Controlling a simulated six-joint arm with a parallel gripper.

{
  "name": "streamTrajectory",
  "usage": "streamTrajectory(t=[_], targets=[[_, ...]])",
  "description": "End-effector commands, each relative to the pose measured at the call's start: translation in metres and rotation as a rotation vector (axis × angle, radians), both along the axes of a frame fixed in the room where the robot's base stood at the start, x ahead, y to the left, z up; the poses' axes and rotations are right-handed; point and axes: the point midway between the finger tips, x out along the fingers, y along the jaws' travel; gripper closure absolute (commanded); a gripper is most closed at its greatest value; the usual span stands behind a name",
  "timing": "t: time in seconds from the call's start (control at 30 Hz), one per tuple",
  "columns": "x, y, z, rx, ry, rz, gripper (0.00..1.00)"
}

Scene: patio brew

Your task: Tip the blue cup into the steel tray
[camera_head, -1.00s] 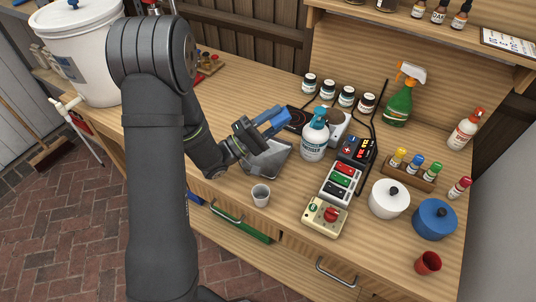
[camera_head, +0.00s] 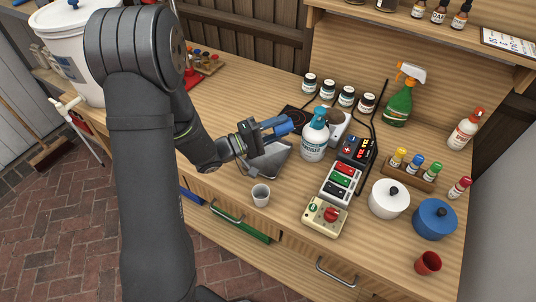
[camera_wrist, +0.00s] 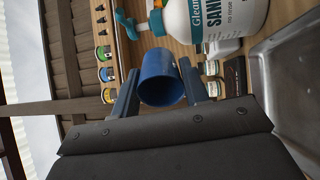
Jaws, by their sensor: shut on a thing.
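My gripper (camera_head: 262,131) is shut on the blue cup (camera_head: 275,125) and holds it above the steel tray (camera_head: 268,160). In the wrist view the blue cup (camera_wrist: 161,78) sits between the two fingers, with its open mouth towards the camera; nothing is seen falling from it. In the head view the cup lies well tilted, near horizontal. The steel tray's edge also shows at the right of the wrist view (camera_wrist: 285,95). My gripper covers part of the tray, and I cannot tell what is in it.
A sanitizer pump bottle (camera_head: 314,138) stands close to the right of the tray. A grey cup (camera_head: 261,194) stands in front of it near the bench edge.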

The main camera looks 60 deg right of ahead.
Motion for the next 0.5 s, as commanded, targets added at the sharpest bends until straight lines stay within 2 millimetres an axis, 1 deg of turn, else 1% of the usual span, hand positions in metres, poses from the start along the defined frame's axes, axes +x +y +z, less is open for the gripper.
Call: streamTrajectory(t=[0.4, 0.5], targets=[[-0.005, -0.004, -0.032, 0.203, -0.205, -0.002, 0.84], [-0.009, -0.008, -0.040, 0.249, -0.249, -0.003, 0.84]])
